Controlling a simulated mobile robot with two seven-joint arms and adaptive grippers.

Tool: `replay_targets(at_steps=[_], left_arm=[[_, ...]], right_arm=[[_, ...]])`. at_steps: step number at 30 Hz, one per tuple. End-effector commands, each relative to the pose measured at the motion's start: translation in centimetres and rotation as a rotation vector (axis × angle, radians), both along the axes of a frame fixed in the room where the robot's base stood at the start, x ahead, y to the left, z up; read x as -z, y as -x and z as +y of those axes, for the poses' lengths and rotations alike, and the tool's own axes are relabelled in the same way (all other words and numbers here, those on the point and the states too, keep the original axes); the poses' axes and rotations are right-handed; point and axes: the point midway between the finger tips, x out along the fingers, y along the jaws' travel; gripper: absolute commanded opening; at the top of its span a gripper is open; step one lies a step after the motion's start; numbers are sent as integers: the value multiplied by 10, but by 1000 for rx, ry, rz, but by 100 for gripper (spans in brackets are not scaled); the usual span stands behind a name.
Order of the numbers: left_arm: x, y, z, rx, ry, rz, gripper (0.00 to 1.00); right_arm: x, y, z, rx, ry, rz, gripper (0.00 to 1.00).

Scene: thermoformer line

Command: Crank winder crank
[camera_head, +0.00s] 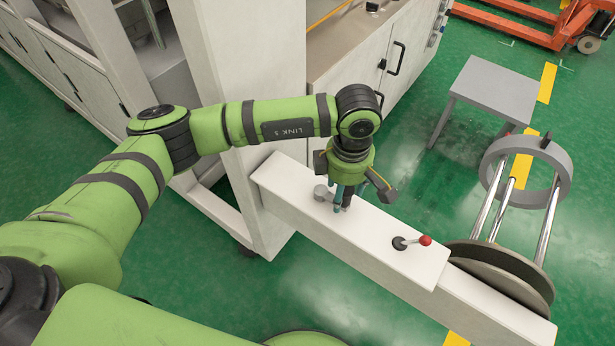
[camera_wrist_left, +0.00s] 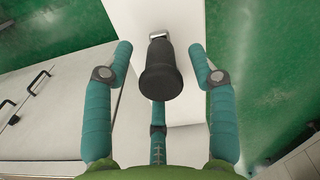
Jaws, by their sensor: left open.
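My left gripper (camera_head: 342,196) reaches down over the handle from above. Its teal fingers are open, one on each side of the handle and a third below it. Gaps show between the handle and the two side fingers. My right gripper is not in view.
A red-knobbed lever (camera_head: 424,240) stands on the white beam (camera_head: 385,225), right of the crank. Beyond it are a round reel disc (camera_head: 500,275), shiny rods and a grey ring (camera_head: 560,165). White machine cabinets stand behind; a grey table (camera_head: 505,90) is at the upper right.

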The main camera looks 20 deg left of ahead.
Motion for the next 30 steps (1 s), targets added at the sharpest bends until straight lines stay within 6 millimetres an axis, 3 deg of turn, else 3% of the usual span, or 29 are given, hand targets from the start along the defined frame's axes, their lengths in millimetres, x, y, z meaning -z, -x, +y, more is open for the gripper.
replay_targets(at_steps=[15, 24, 26, 30], left_arm=[[-43, 0, 0, 0, 1, 0, 58], [-46, 0, 0, 0, 2, 1, 58], [-46, 0, 0, 0, 2, 1, 82], [-46, 0, -1, 1, 2, 1, 85]], right_arm=[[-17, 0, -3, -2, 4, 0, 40], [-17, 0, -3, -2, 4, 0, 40], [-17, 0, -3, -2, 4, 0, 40], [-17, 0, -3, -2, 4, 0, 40]])
